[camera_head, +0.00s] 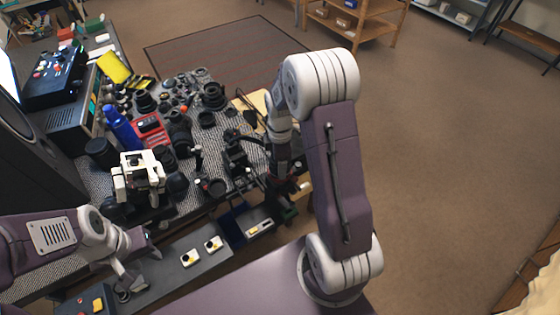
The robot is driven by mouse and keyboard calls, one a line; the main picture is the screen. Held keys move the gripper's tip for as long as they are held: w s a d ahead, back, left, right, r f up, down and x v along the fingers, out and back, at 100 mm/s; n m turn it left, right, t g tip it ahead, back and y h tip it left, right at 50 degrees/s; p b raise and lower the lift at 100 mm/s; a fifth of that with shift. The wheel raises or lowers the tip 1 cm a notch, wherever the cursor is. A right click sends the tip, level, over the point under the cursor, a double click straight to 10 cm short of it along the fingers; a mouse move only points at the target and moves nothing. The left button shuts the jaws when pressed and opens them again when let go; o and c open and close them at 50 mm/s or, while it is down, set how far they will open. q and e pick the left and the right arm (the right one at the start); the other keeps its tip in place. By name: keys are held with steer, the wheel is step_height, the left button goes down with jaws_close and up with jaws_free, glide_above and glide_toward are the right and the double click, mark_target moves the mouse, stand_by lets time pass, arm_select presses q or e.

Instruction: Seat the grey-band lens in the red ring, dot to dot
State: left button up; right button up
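Many black lenses and rings crowd the grey mat (100,185) on the workbench. At this size I cannot pick out the grey-band lens, the red ring or their dots. My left gripper (130,283) is small at the lower left, low over the dark tray area, and I cannot tell whether it is open. My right arm rises at centre right and bends down to the bench's right edge. My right gripper is hard to separate from the dark parts there, and its fingertips are not clear.
A red box (150,130), a blue bottle (121,127) and a white device (139,172) stand on the bench. Yellow-and-white blocks (190,258) lie on a grey tray in front. Wooden shelves (350,22) stand behind. The floor (450,170) at right is clear.

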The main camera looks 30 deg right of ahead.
steer(key=shift+f, duration=0.2)
stand_by(0.4)
steer(key=o, duration=1.8)
step_height(320, 180, up, 9)
steer(key=shift+r, duration=0.1)
